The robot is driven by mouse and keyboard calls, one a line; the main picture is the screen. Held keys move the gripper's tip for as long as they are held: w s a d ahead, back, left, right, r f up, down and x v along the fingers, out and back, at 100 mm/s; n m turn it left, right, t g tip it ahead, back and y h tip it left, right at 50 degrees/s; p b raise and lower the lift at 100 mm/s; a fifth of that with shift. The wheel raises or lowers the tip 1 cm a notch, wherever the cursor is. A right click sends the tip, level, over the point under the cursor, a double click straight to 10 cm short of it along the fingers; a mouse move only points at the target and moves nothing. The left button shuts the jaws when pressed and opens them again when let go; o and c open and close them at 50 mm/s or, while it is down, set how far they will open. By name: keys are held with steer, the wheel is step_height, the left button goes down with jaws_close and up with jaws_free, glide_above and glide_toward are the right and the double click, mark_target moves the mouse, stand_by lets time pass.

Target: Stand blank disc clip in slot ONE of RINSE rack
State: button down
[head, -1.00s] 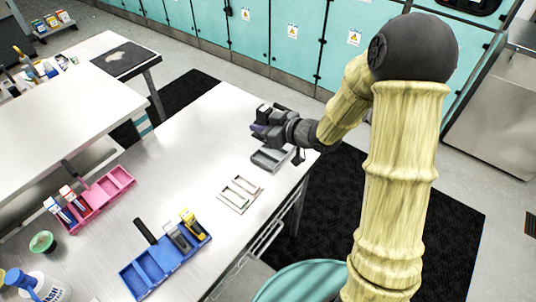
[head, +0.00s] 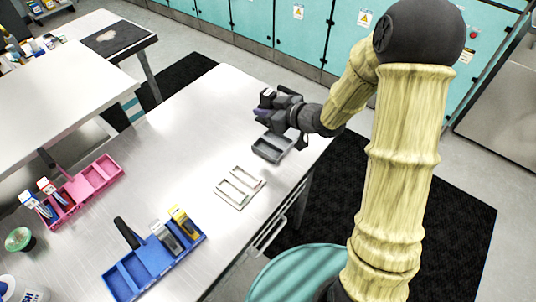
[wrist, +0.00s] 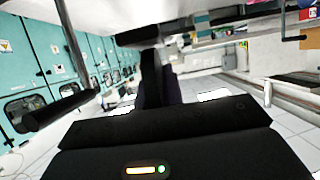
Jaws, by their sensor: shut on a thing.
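My gripper (head: 264,108) is above the far right part of the steel table, just beyond a small grey tray (head: 268,150). It is shut on a dark, purple-tinted thing (head: 260,114), likely the disc clip. The fingers hide most of it, and in the wrist view it is a dark shape I cannot make out clearly. A blue rack (head: 127,285) with a dark handle stands near the front, holding a grey and a yellow clip at its right end. A pink rack (head: 98,176) at the left holds two clips at its near end. No rack label is readable, so I cannot tell which is RINSE.
A pale frame with two openings (head: 238,186) lies between the blue rack and the grey tray. The table's middle is clear. Its right edge is under my arm.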

step_height(320, 180, down, 3)
steer(key=shift+r+b, duration=0.1)
steer(key=shift+b, duration=1)
steer(key=shift+f, duration=2.9)
steer(key=shift+w+f+p, duration=0.1)
steer(key=shift+f+p, duration=0.2)
steer(key=shift+f, duration=1.8)
steer(key=shift+f, duration=0.1)
